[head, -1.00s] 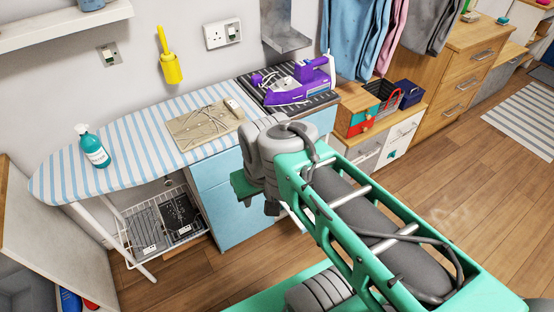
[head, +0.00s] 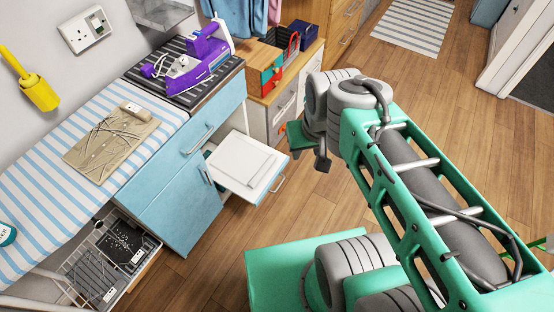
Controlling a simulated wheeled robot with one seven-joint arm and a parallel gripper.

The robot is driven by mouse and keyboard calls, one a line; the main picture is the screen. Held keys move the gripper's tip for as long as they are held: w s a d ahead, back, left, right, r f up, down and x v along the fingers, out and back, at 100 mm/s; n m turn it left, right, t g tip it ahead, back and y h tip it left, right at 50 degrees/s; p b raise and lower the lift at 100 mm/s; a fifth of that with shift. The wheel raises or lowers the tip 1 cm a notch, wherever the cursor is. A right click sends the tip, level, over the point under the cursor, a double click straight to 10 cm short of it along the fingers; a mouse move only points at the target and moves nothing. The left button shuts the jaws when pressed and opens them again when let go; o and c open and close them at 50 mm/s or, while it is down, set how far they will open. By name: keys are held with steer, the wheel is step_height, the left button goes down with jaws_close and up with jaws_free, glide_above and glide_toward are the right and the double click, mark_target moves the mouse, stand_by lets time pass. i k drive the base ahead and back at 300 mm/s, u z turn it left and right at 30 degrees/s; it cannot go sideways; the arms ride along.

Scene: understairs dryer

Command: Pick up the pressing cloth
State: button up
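No cloth that I can clearly pick out as the pressing cloth shows. A flat tan rectangular piece (head: 92,160) with thin dark strands and a small pale block on it lies on the striped ironing board (head: 30,190); I cannot tell if it is cloth or a stiff board. My arm crosses the right half of the head view, well to the right of the ironing board.
A purple iron (head: 200,62) stands on a dark ribbed mat. Below, a blue cabinet (head: 178,207) adjoins a pulled-out white drawer or shelf (head: 238,160). A wire basket (head: 85,275) with dark trays sits under the board. Wooden floor (head: 430,95) is clear at upper right.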

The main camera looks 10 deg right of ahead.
mark_target(245, 163)
steer(key=z, duration=0.05)
steer(key=i, duration=0.8)
steer(key=u, duration=2.05)
